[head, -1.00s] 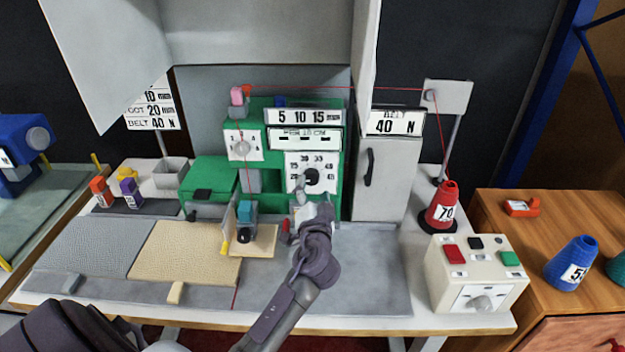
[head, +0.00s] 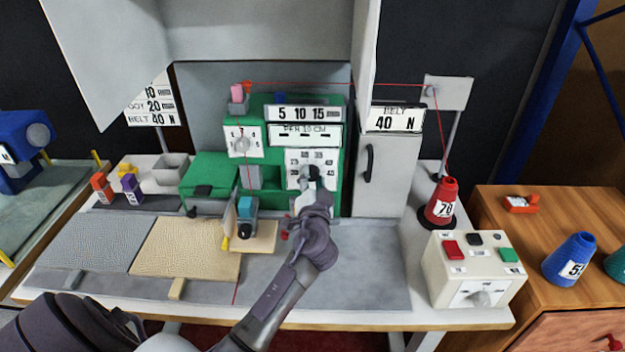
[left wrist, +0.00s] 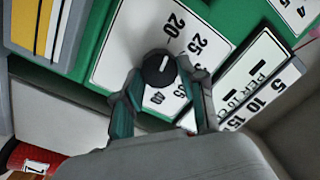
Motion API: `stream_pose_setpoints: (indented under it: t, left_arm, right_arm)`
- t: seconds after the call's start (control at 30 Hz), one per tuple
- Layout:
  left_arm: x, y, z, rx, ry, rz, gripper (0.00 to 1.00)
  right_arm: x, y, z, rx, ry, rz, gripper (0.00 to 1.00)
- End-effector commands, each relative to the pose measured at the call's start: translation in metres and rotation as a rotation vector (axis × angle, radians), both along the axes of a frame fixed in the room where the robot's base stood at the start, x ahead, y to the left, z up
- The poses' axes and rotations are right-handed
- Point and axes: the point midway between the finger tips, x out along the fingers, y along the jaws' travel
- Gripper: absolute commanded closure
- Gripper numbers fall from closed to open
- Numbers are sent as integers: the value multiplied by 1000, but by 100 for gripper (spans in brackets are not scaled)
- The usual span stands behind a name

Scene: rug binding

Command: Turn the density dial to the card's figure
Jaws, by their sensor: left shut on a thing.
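The density dial is a black round knob (head: 314,171) on a white numbered plate (head: 297,162) on the green machine, under a "PER 10 CM" label. My right gripper is not in view.
A smaller dial (head: 242,141) sits left on the green machine (head: 211,174). A grey cabinet (head: 384,170) stands to the right, with a red cone (head: 441,203) and a button box (head: 477,270) beyond. Red thread runs overhead. The grey front mat (head: 360,270) is mostly clear.

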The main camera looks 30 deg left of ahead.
Motion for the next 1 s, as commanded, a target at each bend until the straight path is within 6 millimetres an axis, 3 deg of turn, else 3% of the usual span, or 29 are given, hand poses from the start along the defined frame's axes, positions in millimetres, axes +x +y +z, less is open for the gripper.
stream_pose_setpoints:
  t: [0.37, 1.0]
  left_arm:
    - [0, -1, -1, 89, 56, 0, 94]
    - [0, -1, -3, 489, 301, -2, 94]
  right_arm:
    - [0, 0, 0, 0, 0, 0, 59]
    - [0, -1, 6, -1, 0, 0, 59]
